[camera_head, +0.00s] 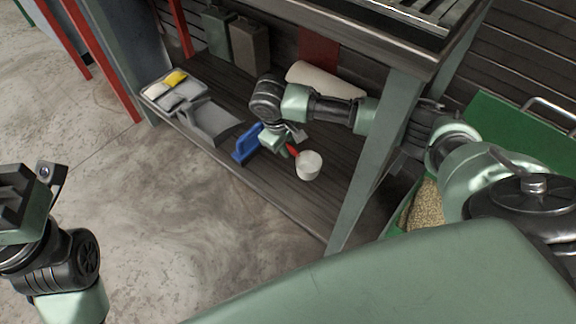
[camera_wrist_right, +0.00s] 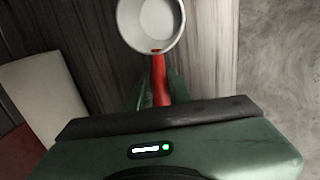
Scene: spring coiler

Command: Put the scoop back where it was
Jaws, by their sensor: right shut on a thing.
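The scoop (camera_head: 308,166) has a round pale cup and a red handle. It is at the lower wooden shelf of the bench, near the front edge; I cannot tell whether it touches the boards. My right gripper (camera_head: 288,151) is shut on the red handle. In the right wrist view the scoop's cup (camera_wrist_right: 150,22) is beyond the fingers with its open side facing the camera, and the handle runs between the fingers (camera_wrist_right: 160,88). My left gripper (camera_head: 22,203) is at the left edge over the floor, away from the shelf; its finger opening does not show.
A blue object (camera_head: 246,145) stands just left of my right gripper. A pale roll (camera_head: 325,79) lies behind my arm. A grey tray with cloths or packets (camera_head: 172,90), a grey bin (camera_head: 212,122) and canisters (camera_head: 249,45) stand farther left. A green container with grains (camera_head: 425,207) is at right.

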